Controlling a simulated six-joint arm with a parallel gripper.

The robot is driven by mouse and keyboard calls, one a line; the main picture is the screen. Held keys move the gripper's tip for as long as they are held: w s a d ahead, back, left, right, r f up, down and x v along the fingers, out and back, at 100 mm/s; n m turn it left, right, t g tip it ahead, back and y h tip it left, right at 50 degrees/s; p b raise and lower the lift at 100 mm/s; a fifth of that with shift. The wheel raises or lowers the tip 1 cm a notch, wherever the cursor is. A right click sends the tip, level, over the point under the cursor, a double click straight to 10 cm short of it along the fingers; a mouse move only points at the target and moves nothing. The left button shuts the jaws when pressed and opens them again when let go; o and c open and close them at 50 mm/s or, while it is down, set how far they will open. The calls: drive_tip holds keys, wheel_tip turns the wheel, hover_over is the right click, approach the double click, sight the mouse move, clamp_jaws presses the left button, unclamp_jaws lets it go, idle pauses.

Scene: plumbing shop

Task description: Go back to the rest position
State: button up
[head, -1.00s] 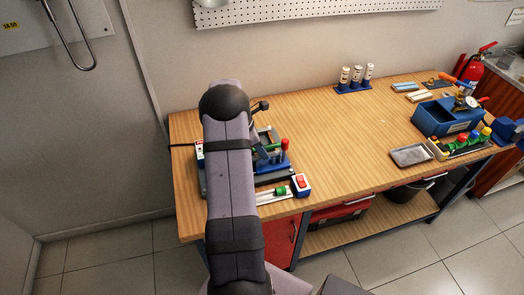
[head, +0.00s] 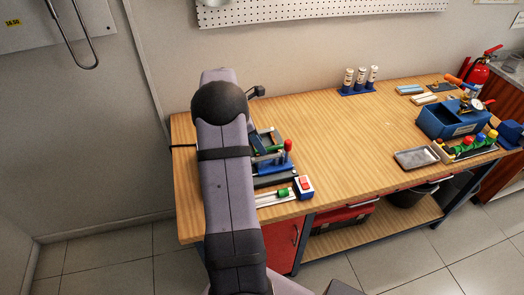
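My arm reaches up from the bottom of the head view over the left end of the wooden workbench (head: 330,140). Its links hide my gripper, so I cannot see whether it is open or holds anything. Partly behind the arm is a blue fixture with a red-knobbed lever (head: 287,150). In front of it are a small green part on a pale rail (head: 282,192) and a white box with a red switch (head: 305,188).
A blue rack with white cylinders (head: 358,88) stands at the back. At the right are a blue box with a gauge (head: 448,120), a grey tray (head: 416,158) and a row of coloured knobs (head: 467,146). The bench middle is clear.

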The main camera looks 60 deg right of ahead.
drive_tip(key=shift+v, duration=0.8)
drive_tip(key=shift+w+a, duration=0.25)
drive_tip(key=shift+a, duration=0.05)
drive_tip(key=w+a+r+m+t+y, duration=0.15)
drive_tip(key=w+a, duration=0.25)
drive_tip(key=a, duration=0.8)
drive_tip(key=w+a+m+t, duration=0.1)
drive_tip(key=w+a+m, duration=0.15)
drive_tip(key=a, duration=0.95)
drive_tip(key=s+a+f+m+y, duration=0.15)
drive_tip(key=s+a, duration=0.35)
drive_tip(key=a, duration=0.6)
drive_tip(key=s+a+f+m, duration=0.1)
drive_tip(key=s+a+m, duration=0.25)
drive_tip(key=a, duration=0.65)
wheel_tip(320, 180, down, 9)
drive_tip(key=b, duration=0.9)
drive_tip(key=shift+s+t, duration=0.35)
drive_tip(key=shift+s, duration=0.05)
drive_tip(key=shift+a+f+b, duration=0.1)
drive_tip(key=shift+f+b, duration=0.1)
drive_tip(key=shift+b, duration=0.2)
